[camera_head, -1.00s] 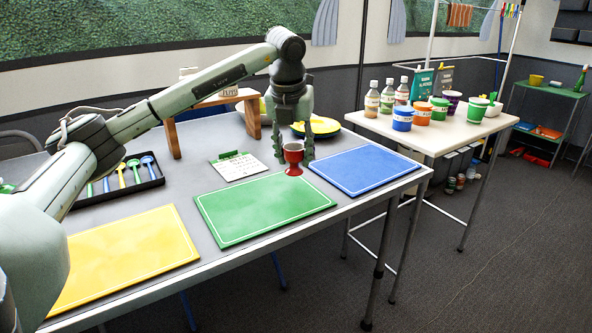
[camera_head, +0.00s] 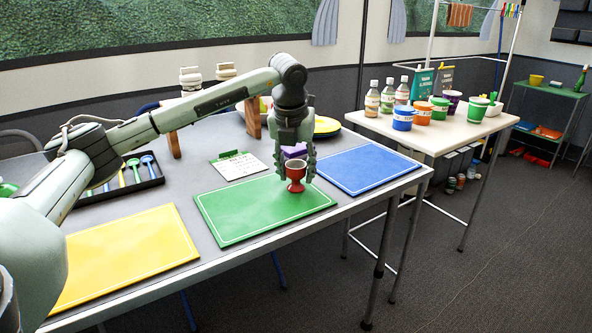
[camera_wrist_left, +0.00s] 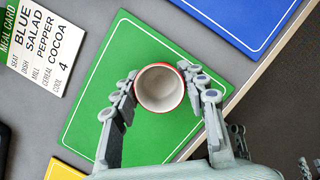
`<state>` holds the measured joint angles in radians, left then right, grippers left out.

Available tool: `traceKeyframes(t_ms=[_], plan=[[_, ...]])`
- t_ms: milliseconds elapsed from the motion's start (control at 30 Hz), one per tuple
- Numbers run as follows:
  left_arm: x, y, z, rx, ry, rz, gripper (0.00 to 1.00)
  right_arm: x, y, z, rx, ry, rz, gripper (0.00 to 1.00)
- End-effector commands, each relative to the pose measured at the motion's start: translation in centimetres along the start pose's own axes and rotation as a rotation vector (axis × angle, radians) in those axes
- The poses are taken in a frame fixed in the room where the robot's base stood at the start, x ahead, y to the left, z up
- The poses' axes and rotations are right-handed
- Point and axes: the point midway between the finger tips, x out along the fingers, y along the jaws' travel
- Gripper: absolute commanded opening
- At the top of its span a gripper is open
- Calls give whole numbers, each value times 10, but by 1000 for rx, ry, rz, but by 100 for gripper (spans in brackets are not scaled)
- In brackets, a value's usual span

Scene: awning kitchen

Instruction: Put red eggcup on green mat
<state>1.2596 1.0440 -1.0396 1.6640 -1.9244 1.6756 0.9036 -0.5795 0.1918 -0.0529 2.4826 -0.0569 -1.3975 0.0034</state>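The red eggcup (camera_head: 296,172) is upright between the fingers of my left gripper (camera_head: 296,168), over the right part of the green mat (camera_head: 245,212). In the left wrist view, its round pale inside (camera_wrist_left: 159,88) faces the camera. The gripper's fingers (camera_wrist_left: 160,92) close on it from both sides, and the green mat (camera_wrist_left: 100,100) lies below. I cannot tell whether the eggcup's foot touches the mat. My right gripper is not in view.
A blue mat (camera_head: 365,170) lies to the right and a yellow mat (camera_head: 125,255) to the left. A meal card (camera_head: 237,166) and a purple object (camera_head: 294,151) are behind the green mat. A cutlery tray (camera_head: 120,180) stands at the back left.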

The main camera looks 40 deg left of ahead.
Motion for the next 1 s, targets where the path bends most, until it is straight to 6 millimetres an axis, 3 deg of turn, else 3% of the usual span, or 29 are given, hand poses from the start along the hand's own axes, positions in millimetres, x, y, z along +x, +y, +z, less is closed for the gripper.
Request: traceKeyframes(t_ms=[100,533,1000], plan=[[0,0,0,0,0,0,60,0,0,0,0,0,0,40],[-6,0,1,0,-2,-1,60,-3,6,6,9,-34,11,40],[-101,-1,2,1,-3,-2,60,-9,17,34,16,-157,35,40]])
